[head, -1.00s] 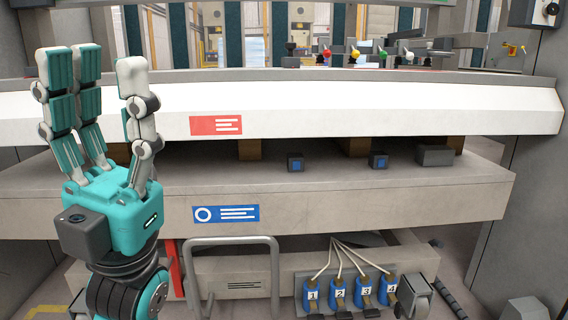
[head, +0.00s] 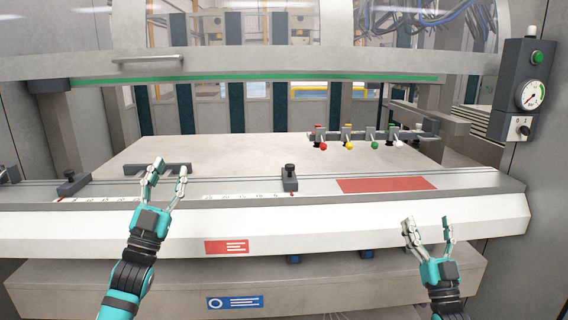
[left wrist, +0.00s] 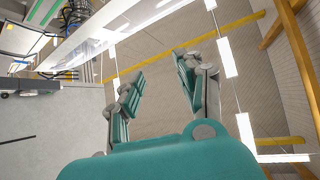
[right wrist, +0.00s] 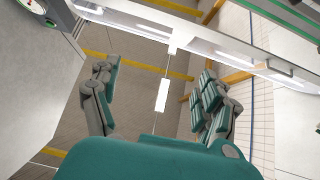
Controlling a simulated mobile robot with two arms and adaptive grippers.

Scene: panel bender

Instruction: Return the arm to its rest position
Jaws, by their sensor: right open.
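My left gripper (head: 166,180) is raised in front of the machine's white front beam, left of centre in the head view. Its fingers point up, spread apart, with nothing between them. In the left wrist view its fingers (left wrist: 160,85) stand apart against the ceiling. My right gripper (head: 428,232) is at the lower right of the head view, before the beam's right part. Its fingers also point up, open and empty. The right wrist view shows its fingers (right wrist: 160,100) wide apart with ceiling behind.
The panel bender's white front beam (head: 330,222) spans the view. A black stop block (head: 290,178) stands on the ledge, beside a red plate (head: 386,184). Coloured knobs (head: 349,145) line the back right. A control box with gauge (head: 528,90) is mounted at right.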

